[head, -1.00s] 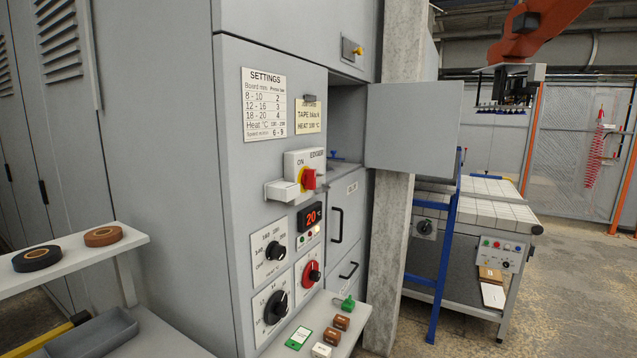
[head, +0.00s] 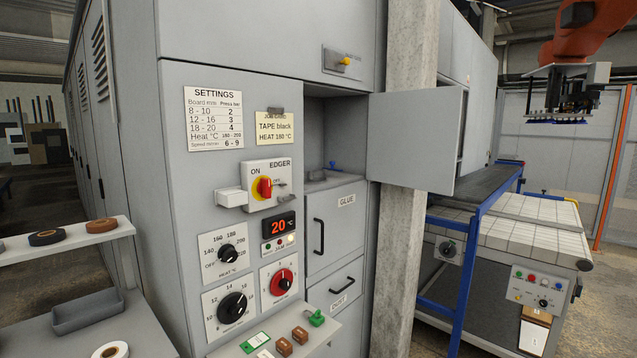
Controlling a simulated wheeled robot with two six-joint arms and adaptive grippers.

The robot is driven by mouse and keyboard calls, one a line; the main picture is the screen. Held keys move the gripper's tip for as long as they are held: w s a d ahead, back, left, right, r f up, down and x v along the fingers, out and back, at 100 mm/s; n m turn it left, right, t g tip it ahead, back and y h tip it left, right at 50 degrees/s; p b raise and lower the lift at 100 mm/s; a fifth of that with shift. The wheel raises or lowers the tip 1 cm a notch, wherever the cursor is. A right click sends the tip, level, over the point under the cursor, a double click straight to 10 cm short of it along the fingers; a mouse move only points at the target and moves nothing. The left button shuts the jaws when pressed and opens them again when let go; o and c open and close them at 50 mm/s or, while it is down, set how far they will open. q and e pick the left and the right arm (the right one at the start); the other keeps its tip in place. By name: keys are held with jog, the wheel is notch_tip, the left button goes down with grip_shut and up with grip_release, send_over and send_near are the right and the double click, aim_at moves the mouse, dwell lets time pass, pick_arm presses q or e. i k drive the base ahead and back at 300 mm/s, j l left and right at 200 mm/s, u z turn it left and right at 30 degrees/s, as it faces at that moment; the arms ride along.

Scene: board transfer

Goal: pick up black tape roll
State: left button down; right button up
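The black tape roll (head: 47,237) lies flat on the upper grey shelf at the left of the head view. A brown tape roll (head: 102,225) lies just to its right on the same shelf (head: 75,246). A job card (head: 273,127) on the machine reads "TAPE black, HEAT 180 °C". Neither of my grippers shows in the head view.
The edger machine's panel (head: 205,263) with knobs and a red switch fills the middle. Below the shelf are a grey tray (head: 87,312) and a white roll (head: 110,350). An open cabinet door (head: 412,140) juts out right of the machine.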

aim_at(45, 238)
jog(key=u, duration=1.45)
